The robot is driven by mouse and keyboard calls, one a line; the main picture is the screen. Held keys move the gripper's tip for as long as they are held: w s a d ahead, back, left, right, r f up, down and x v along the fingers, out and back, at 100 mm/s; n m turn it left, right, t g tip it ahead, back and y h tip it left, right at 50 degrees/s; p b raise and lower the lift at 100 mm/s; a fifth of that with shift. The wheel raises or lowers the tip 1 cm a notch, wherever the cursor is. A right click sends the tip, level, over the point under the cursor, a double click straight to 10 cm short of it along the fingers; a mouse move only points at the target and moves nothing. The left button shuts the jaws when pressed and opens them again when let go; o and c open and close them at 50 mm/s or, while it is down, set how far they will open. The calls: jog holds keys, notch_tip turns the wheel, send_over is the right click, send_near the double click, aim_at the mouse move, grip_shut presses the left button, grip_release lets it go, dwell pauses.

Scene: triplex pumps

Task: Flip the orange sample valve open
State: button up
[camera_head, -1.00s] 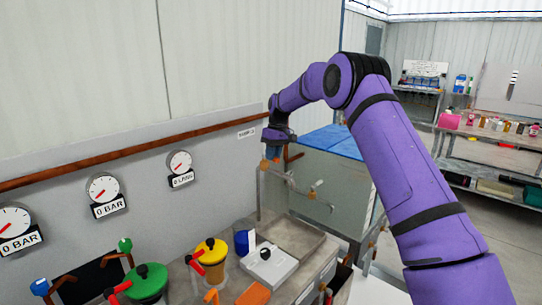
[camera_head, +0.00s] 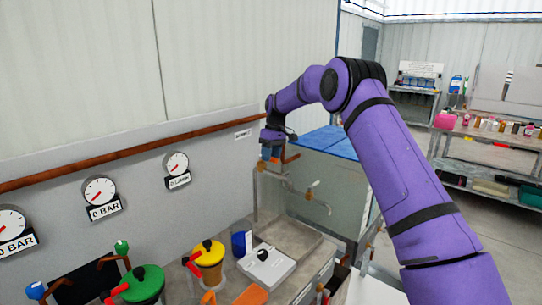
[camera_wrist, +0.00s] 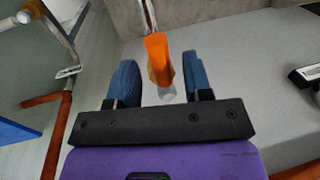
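The orange valve handle (camera_wrist: 158,55) stands out between my gripper's fingers in the wrist view. A pale rounded part shows at its lower end. My gripper (camera_wrist: 161,80) is open, with one blue finger on each side of the handle. In the head view my gripper (camera_head: 270,158) points down at the upper end of the metal pipework (camera_head: 292,186) over the sink (camera_head: 284,238). The handle is hard to make out there.
A glass-sided tank with a blue lid (camera_head: 328,141) stands right behind the pipework. A copper pipe (camera_head: 110,155) runs along the wall above round gauges. Yellow (camera_head: 207,262) and green (camera_head: 143,283) lidded vessels and a white device (camera_head: 266,266) stand on the counter in front.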

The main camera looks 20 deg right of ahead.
notch_tip(320, 180, up, 11)
jog(key=w+d, duration=0.1)
jog(key=shift+d+f, duration=0.2)
jog(key=shift+d, duration=0.15)
dwell(0.3)
dwell(0.3)
jog(key=s+a+r+m+t, duration=0.1)
jog(key=s+r, duration=0.5)
jog(key=s, duration=0.3)
jog(key=s+a+r+m+t+h, duration=0.1)
jog(key=s+r, duration=0.4)
jog(key=s, duration=0.3)
jog(key=s+a+r+m+t, duration=0.1)
jog(key=s+r, duration=0.5)
jog(key=s, duration=0.3)
jog(key=s+f+m+t, duration=0.1)
jog(key=s+f, duration=0.2)
jog(key=s, duration=0.7)
jog(key=s+d+f+m+t, duration=0.1)
jog(key=s+f, duration=0.3)
jog(key=s, duration=0.6)
jog(key=s+f+m+t, duration=0.1)
jog(key=s+f, duration=0.2)
jog(key=s, duration=0.7)
jog(key=shift+s+d+f+t+h, duration=0.15)
jog(key=shift+s+d+t+h, duration=0.15)
jog(key=shift+s+h, duration=0.1)
